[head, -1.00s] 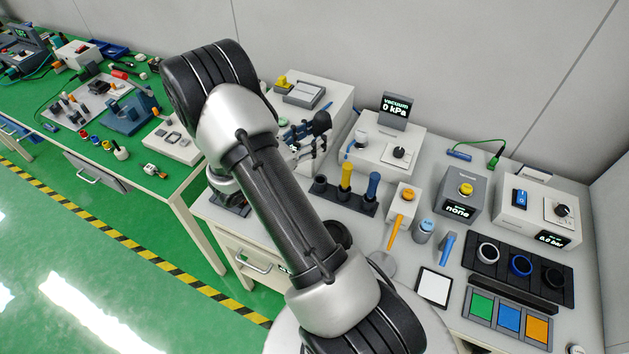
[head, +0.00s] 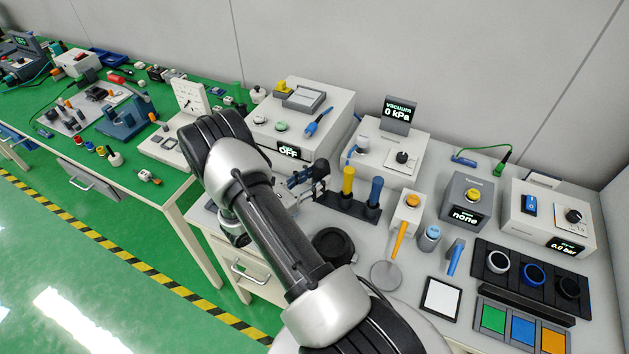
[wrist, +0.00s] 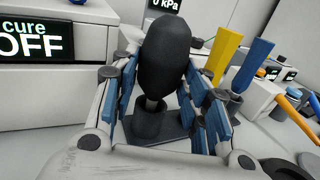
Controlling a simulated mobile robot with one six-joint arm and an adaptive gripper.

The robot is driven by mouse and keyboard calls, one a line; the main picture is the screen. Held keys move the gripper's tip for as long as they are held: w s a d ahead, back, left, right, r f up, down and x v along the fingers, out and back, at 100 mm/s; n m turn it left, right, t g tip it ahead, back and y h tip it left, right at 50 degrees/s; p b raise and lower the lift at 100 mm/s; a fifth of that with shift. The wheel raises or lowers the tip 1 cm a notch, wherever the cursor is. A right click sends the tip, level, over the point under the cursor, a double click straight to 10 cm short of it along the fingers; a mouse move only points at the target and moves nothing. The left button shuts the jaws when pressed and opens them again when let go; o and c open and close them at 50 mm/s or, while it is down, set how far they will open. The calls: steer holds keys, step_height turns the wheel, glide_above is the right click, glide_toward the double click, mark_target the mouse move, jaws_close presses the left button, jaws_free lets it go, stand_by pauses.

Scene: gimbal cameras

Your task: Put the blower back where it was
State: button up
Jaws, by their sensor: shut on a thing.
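The blower, a black rubber bulb (wrist: 165,55) with a pale nozzle pointing down, is upright between my finger pads in the wrist view. My gripper (wrist: 162,95) is shut on it with blue-padded fingers either side. The nozzle sits at the mouth of a dark round cup (wrist: 150,124) on the tool rack; I cannot tell how far inside it is. In the head view, my gripper (head: 306,182) is at the left end of the rack (head: 346,204), and the blower's bulb (head: 321,166) shows beside the yellow tool. My arm hides part of this area.
A yellow tool (head: 348,182) and a blue tool (head: 375,192) stand in the rack close to the right. The cure box (head: 331,128) stands behind, and the vacuum unit (head: 386,155) is behind to the right. A round black object (head: 333,243) lies in front.

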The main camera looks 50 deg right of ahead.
steer(key=shift+r, duration=0.1)
steer(key=o, duration=0.9)
